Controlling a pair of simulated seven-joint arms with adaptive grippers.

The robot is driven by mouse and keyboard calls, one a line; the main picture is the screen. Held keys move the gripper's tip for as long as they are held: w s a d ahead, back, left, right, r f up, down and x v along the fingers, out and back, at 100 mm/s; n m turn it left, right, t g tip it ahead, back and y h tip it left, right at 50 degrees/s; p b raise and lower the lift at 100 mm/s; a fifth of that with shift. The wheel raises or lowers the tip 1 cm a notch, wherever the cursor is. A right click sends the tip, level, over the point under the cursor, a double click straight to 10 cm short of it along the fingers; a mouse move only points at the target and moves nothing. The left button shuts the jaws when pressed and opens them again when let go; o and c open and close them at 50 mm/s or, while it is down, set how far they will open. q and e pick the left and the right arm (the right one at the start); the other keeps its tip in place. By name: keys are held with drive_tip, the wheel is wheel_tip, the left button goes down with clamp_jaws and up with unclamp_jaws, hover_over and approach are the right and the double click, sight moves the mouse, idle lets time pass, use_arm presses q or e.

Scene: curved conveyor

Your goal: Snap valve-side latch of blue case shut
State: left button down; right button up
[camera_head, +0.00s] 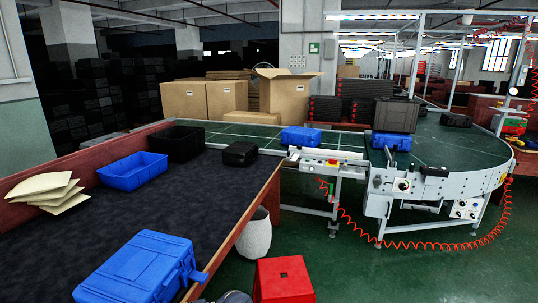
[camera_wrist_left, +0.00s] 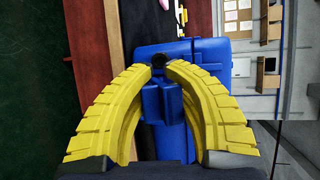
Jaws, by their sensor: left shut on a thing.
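The closed blue case (camera_head: 140,268) lies on the dark table top at the bottom of the head view. A blue latch tab (camera_head: 199,276) sticks out from its right side. The case (camera_wrist_left: 212,52) also fills the middle of the left wrist view. There, my left gripper (camera_wrist_left: 160,68) has its yellow fingers closed around the blue latch piece (camera_wrist_left: 162,103). A round black valve (camera_wrist_left: 158,60) sits at the fingertips; I cannot tell whether they touch it. Neither gripper shows in the head view.
A blue bin (camera_head: 133,172), a black bin (camera_head: 180,142) and a black case (camera_head: 240,153) stand farther back on the table. Envelopes (camera_head: 46,188) lie at left. A red stool (camera_head: 284,280) and white bin (camera_head: 254,236) stand beside the table's right edge.

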use_arm(q)
drive_tip(key=shift+w+d+r+n+g+h, duration=0.1)
drive_tip(key=shift+w+n+g+h, duration=0.15)
drive_tip(key=shift+n+g, duration=0.45)
drive_tip(key=shift+w+d+r+n+g+h, duration=0.15)
drive_tip(key=shift+w+n+g, duration=0.2)
drive_tip(key=shift+g, duration=0.75)
drive_tip(key=shift+f, duration=0.15)
drive_tip(key=shift+s+a, duration=0.1)
drive_tip(key=shift+s, duration=1.1)
unclamp_jaws()
drive_tip(key=shift+s, duration=0.1)
